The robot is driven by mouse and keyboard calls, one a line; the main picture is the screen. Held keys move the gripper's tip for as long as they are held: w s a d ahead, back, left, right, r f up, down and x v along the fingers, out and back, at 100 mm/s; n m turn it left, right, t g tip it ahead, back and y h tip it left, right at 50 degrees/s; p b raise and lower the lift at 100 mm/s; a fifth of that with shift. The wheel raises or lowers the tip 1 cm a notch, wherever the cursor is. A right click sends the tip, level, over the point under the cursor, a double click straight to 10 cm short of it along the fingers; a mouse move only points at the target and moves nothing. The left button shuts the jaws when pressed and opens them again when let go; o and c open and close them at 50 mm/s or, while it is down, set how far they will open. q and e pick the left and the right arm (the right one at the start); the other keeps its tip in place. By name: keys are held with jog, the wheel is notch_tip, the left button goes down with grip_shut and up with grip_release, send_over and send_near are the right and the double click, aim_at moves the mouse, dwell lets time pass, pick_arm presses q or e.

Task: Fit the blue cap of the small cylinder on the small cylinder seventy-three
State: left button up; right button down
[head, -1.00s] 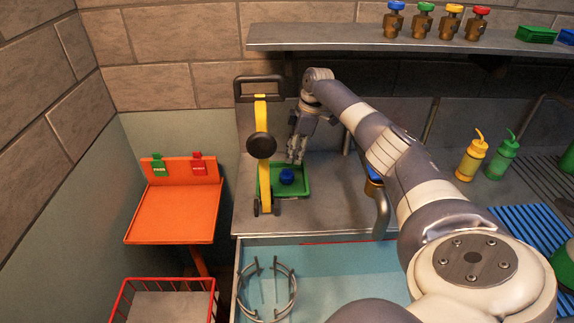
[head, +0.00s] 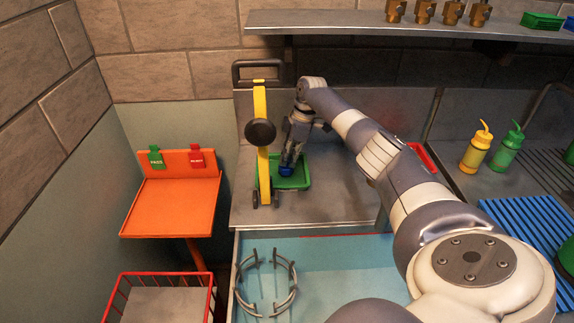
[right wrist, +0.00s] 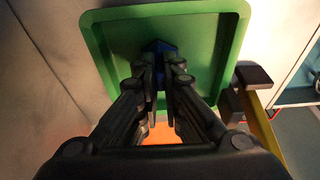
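The blue cap (head: 286,171) is in the green tray (head: 302,180) on the grey counter, and its top shows in the right wrist view (right wrist: 158,47). My right gripper (head: 289,160) points down over it, with fingertips (right wrist: 160,76) on either side of the cap and close to it. I cannot tell whether they grip it. Several brass cylinders (head: 424,11) stand on the shelf, their tops cut off by the picture edge. No number is readable, so I cannot pick out cylinder seventy-three. My left gripper is out of view.
A yellow post with a black disc (head: 260,132) stands just left of the tray. An orange stand (head: 170,208) and a red basket (head: 160,302) are at left. Yellow (head: 475,152) and green bottles (head: 507,150) stand at right. My right arm covers the counter's middle.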

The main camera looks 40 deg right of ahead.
jog(key=shift+r+p, duration=0.45)
jog(key=shift+p, duration=0.15)
jog(key=shift+r+p, duration=1.3)
jog(key=shift+r, duration=0.2)
jog(key=shift+f, duration=0.1)
